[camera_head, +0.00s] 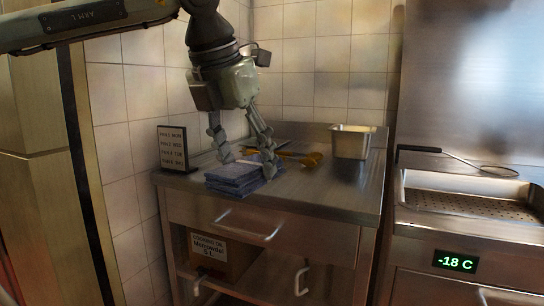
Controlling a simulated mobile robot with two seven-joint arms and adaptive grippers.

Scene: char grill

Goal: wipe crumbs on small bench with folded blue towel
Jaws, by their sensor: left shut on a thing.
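The folded blue towel (232,181) lies on the small steel bench (325,191), near its front left. My left gripper (247,165) comes down from above, and its fingertips are shut on the towel's upper part. The towel appears to rest flat on the bench top. Small yellow-orange pieces (308,158), which may be the crumbs, lie just behind and to the right of the towel; the gripper's fingers partly hide that area. My right gripper is not in the view.
A small black sign (173,148) stands at the bench's left end. A steel container (351,142) stands at the back right. A perforated fryer tray (470,203) with a long-handled skimmer (455,157) is to the right. The bench's front right is clear.

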